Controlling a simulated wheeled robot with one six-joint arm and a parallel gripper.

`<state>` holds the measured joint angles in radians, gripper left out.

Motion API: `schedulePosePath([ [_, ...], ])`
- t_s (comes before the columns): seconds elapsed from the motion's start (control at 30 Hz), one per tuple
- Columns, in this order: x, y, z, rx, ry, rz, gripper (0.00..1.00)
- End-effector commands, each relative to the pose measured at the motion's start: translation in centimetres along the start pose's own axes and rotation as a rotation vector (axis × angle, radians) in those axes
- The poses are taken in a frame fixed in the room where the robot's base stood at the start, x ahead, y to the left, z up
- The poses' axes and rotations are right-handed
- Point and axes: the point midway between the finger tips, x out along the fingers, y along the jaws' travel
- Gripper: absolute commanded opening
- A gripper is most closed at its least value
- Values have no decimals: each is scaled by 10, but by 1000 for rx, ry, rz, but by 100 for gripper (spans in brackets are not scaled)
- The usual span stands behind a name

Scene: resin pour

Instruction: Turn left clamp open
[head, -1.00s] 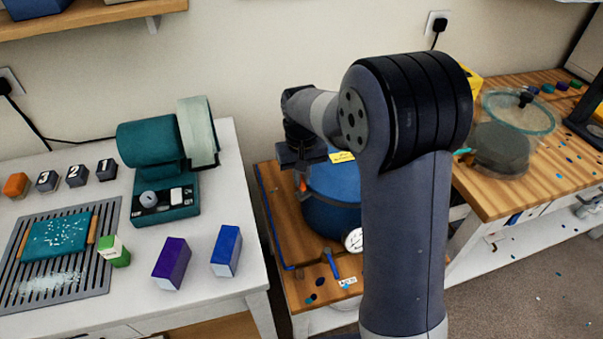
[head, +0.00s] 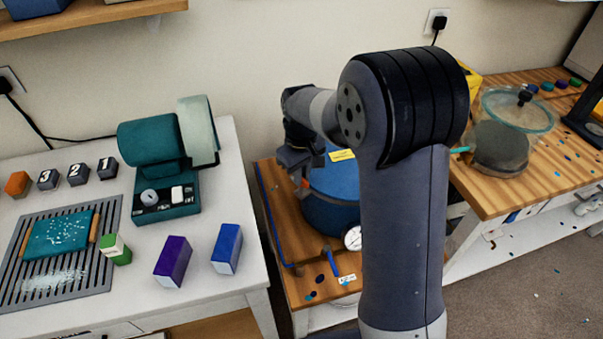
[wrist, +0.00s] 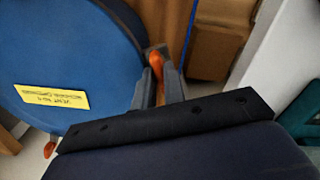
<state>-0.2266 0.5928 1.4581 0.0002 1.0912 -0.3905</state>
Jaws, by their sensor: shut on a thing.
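The blue pressure pot (head: 330,208) stands on the low wooden bench, with a yellow label (wrist: 52,97) on its lid. An orange clamp (wrist: 157,78) is at the pot's rim; in the head view it is a small orange bit (head: 304,184) at the pot's left side. My gripper (wrist: 159,88) is shut on this clamp, one grey finger on each side of it. The head view also shows my gripper (head: 303,176), partly hidden by its own wrist. A second orange clamp (wrist: 50,148) shows at the lower left of the wrist view.
A white table (head: 205,280) stands to the left with a teal machine (head: 165,165), purple box (head: 173,262) and blue box (head: 227,249). A gauge (head: 352,238) is on the pot's front. A glass-domed vessel (head: 505,140) sits on the right bench.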

Motion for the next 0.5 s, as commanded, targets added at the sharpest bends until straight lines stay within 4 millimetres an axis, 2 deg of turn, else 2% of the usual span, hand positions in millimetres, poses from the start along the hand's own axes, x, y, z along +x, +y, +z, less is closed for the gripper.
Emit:
schedulePosePath([
  [0.2, -1, 0, -1, -2, 3, 2, 0],
  [0.23, -1, 0, -1, -2, 3, 2, 12],
  [0.5, 0, 0, 0, 0, 1, 1, 33],
])
